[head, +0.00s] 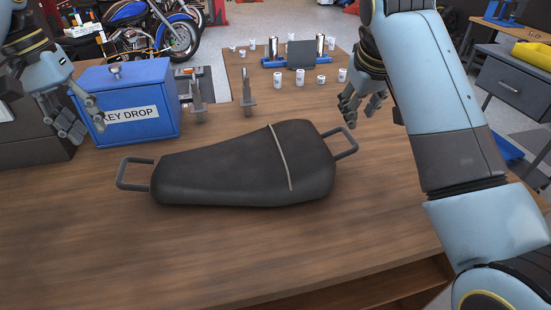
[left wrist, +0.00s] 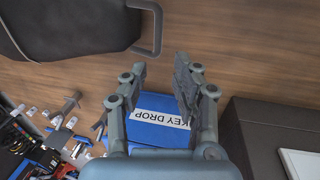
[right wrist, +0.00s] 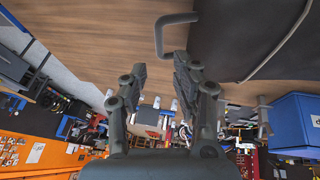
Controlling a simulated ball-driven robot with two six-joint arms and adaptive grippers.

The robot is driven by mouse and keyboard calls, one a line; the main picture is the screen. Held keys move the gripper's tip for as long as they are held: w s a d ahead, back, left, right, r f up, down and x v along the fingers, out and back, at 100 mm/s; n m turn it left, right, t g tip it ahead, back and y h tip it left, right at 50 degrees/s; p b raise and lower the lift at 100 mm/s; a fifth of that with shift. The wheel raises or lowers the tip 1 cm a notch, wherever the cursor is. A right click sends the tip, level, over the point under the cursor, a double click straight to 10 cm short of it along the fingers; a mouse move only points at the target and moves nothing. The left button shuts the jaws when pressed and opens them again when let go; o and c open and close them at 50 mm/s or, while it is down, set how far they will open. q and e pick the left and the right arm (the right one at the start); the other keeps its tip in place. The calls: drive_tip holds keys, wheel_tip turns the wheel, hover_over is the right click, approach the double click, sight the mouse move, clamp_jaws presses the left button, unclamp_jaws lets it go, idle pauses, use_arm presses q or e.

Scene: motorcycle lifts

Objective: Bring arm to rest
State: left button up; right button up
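My left gripper (head: 72,118) hangs at the left, in front of the blue key drop box, with its fingers apart and nothing between them. In the left wrist view its two fingers (left wrist: 162,75) stand open with the box behind them. My right gripper (head: 362,105) is above the table's right part, past the seat's right handle. In the right wrist view its fingers (right wrist: 160,75) are apart and empty. The black motorcycle seat (head: 240,170) lies on the wooden table with a grey handle at each end. Neither gripper touches it.
The blue key drop box (head: 150,75) stands at the table's back left, next to a dark case (head: 30,138). Two grey upright clamps (head: 249,98) are at the back edge. A farther table (head: 260,90) holds several cans. The table's front (head: 200,250) is clear.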

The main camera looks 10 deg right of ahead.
idle(0.3)
